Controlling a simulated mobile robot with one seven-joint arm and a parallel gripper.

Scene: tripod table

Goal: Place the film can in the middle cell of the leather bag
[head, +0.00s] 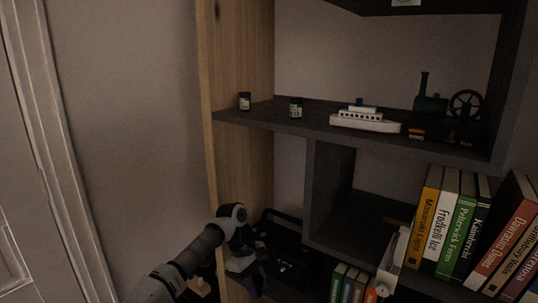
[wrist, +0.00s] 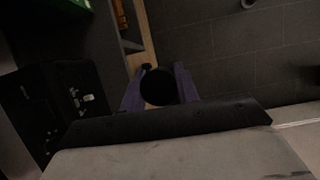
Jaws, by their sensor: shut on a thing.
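My gripper (wrist: 160,84) is shut on a dark round thing (wrist: 158,87), seen end-on between its purple fingers in the wrist view; it looks like a film can, but no label shows. In the head view my gripper (head: 256,278) is low in front of the shelf unit, and the held thing cannot be made out. A black bag-like case (head: 287,243) with a raised handle or rim sits in the lower left compartment, behind and right of my gripper. A black case with small pale fittings also shows left of the fingers in the wrist view (wrist: 48,112). Its cells are not clear.
Several books (head: 455,225) fill the lower right. A wooden side panel (head: 233,165) bounds the left.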

